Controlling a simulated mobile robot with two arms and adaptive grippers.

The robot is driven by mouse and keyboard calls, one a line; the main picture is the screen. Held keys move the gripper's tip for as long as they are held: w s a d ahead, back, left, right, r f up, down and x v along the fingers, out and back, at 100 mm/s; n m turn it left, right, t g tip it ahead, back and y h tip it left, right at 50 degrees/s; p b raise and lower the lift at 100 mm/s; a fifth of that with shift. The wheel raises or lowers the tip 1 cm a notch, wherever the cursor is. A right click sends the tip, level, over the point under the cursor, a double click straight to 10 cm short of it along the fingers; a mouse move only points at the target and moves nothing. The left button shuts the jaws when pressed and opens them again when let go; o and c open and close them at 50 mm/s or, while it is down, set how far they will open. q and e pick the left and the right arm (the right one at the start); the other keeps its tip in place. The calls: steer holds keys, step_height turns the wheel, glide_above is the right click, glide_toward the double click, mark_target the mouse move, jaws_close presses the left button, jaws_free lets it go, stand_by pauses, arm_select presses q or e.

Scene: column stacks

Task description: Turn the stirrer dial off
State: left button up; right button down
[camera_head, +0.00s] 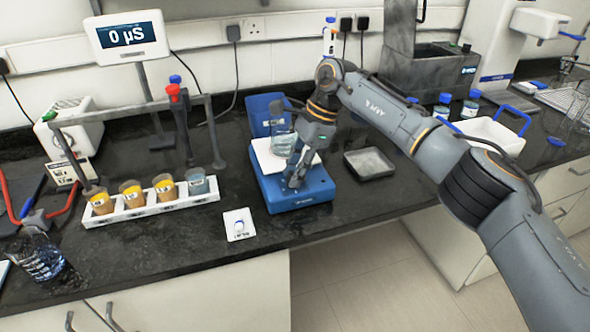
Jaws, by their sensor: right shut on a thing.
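The blue stirrer (318,189) stands near the front edge of the black bench, with a white top plate (264,155). A glass beaker (284,142) sits on the plate. My right gripper (294,181) reaches down to the stirrer's front face, where it is shut on the dial. The fingers hide the dial, so its setting cannot be read. My left gripper is not in view.
A white rack (150,207) with several labelled beakers stands left of the stirrer. A small white card (239,224) lies in front. A grey tray (369,162) is to the right, and a white basket (488,134) stands farther right.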

steer(key=c, duration=1)
jaws_free()
steer(key=shift+c, duration=0.2)
